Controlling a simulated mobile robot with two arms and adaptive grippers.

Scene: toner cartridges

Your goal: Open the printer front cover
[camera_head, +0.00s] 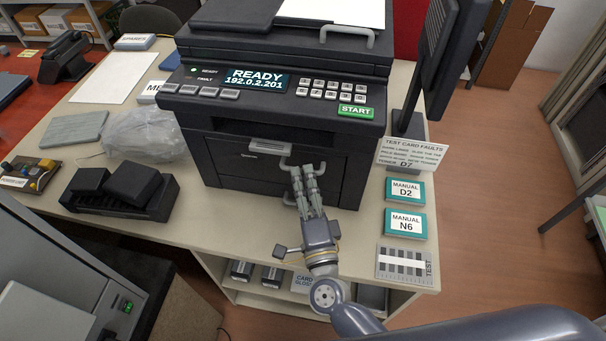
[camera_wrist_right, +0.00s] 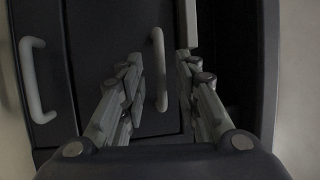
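The black printer (camera_head: 285,100) stands on the table with its front cover (camera_head: 238,160) closed flush. A pale bar handle (camera_head: 290,162) is on the front, and another pale handle (camera_head: 288,200) sits lower. My right gripper (camera_head: 303,170) reaches up to the printer front from the near side, its fingertips at the upper handle. In the right wrist view my fingers (camera_wrist_right: 160,65) are apart, with one handle (camera_wrist_right: 159,85) between them. I see a gap on both sides of it. Another handle (camera_wrist_right: 33,80) shows at the left. My left gripper is not in view.
The table is bare in front of the printer's left part.

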